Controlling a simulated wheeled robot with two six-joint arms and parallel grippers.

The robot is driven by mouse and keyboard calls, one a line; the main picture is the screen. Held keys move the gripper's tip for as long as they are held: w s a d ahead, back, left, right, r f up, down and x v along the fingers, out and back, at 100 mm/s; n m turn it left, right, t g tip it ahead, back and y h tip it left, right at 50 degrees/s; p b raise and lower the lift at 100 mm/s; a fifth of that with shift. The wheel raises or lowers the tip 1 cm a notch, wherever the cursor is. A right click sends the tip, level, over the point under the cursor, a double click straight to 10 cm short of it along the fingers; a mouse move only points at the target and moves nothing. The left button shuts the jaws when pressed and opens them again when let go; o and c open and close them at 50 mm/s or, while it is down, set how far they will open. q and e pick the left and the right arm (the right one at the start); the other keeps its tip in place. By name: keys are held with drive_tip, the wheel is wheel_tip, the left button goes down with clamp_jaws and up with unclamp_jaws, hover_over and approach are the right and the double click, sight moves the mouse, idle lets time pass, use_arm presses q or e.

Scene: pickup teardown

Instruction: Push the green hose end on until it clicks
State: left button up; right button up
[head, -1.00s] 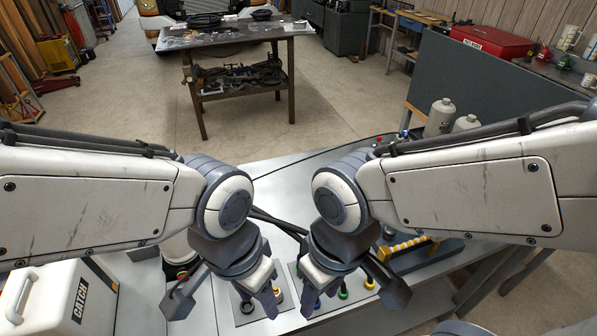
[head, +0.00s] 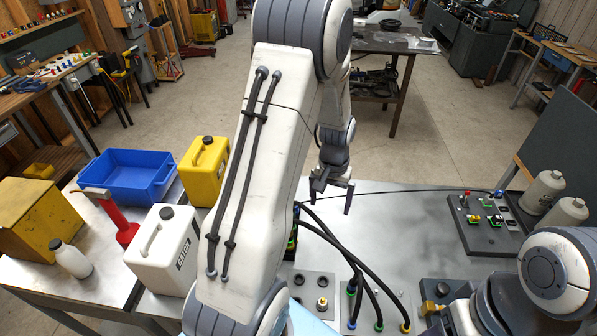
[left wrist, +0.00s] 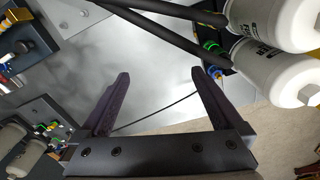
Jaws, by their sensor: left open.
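My left gripper (head: 333,200) is open and empty above the grey bench top, behind the black hoses. In the left wrist view its fingers (left wrist: 160,75) stand wide apart, with bare bench and a thin dark cable beyond them. A green hose end (left wrist: 211,47) shows there, past the right finger and apart from it, beside a blue one.
Other black hoses end at a yellow fitting (head: 405,327) and a blue one on the plate. A small connector panel (head: 485,237) and white canisters (head: 545,188) stand right. A white jug (head: 160,250), yellow jug (head: 206,172) and blue bin (head: 125,180) stand left.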

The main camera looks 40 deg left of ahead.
use_arm(q)
drive_tip(key=a+f+n, duration=0.1)
drive_tip(key=a, duration=0.3)
drive_tip(key=s+a+f+n+p, duration=0.1)
drive_tip(key=a, duration=0.3)
drive_tip(key=a+f+n+p, duration=0.1)
drive_tip(key=a, duration=0.2)
drive_tip(key=shift+s+a+f, duration=0.2)
drive_tip(key=shift+a+f, duration=0.1)
drive_tip(key=shift+a, duration=0.1)
use_arm(e)
wheel_tip(320, 180, up, 4)
use_arm(q)
drive_tip(key=shift+a+f, duration=0.15)
drive_tip(key=shift+f, duration=0.1)
wheel_tip(320, 180, down, 8)
drive_tip(key=b, duration=0.5)
drive_tip(key=shift+r, duration=0.1)
use_arm(e)
wheel_tip(320, 180, down, 6)
drive_tip(key=shift+r, duration=0.1)
use_arm(q)
clamp_jaws()
